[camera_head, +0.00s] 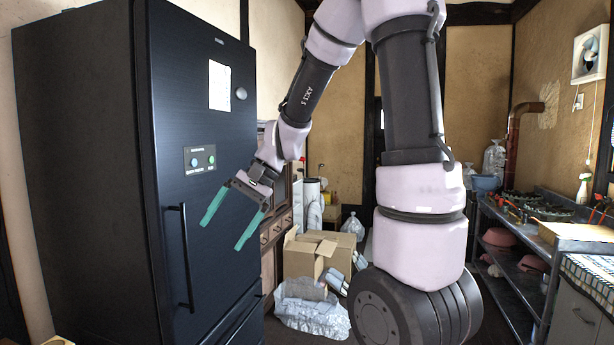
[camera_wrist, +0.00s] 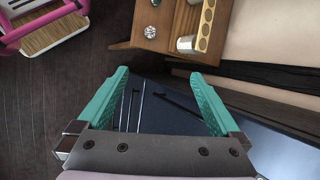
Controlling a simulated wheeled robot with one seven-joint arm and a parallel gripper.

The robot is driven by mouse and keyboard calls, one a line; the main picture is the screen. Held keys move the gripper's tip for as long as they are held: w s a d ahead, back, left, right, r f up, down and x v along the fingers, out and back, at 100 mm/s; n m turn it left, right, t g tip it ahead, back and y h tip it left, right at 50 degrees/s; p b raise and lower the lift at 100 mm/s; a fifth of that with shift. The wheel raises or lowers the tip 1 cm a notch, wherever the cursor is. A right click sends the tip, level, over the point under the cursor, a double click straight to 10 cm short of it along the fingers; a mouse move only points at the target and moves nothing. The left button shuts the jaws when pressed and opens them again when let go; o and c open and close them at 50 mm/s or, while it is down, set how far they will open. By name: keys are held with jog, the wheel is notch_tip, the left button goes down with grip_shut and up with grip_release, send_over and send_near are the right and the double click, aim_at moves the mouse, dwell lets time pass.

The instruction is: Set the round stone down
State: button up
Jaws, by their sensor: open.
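My gripper (camera_head: 222,235) is open, in front of the dark fridge (camera_head: 200,130) in the head view. Its two green fingers are spread, and nothing shows between them in the wrist view (camera_wrist: 160,74). No round stone can be made out for sure. A small pale, speckled round thing (camera_wrist: 150,31) is on a wooden piece of furniture (camera_wrist: 165,14) in the wrist view, beyond the fingertips and apart from them. It is too small to tell whether it is the stone.
The fridge handle (camera_head: 187,258) juts out near my gripper. Cardboard boxes (camera_head: 305,258) and crumpled silvery sheeting (camera_head: 310,308) lie on the floor. A metal shelf (camera_head: 530,213) stands at right. A metal cup (camera_wrist: 186,43) and a pink-framed seat (camera_wrist: 45,28) show in the wrist view.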

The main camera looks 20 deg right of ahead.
jog(key=s+d+r+n+t+h, duration=0.1)
jog(key=s+d+r+t+h, duration=0.4)
jog(key=s+d+r, duration=0.6)
jog(key=d+r+t, duration=0.1)
jog(key=d+t, duration=0.1)
jog(key=d, duration=0.1)
jog(key=shift+n, duration=0.4)
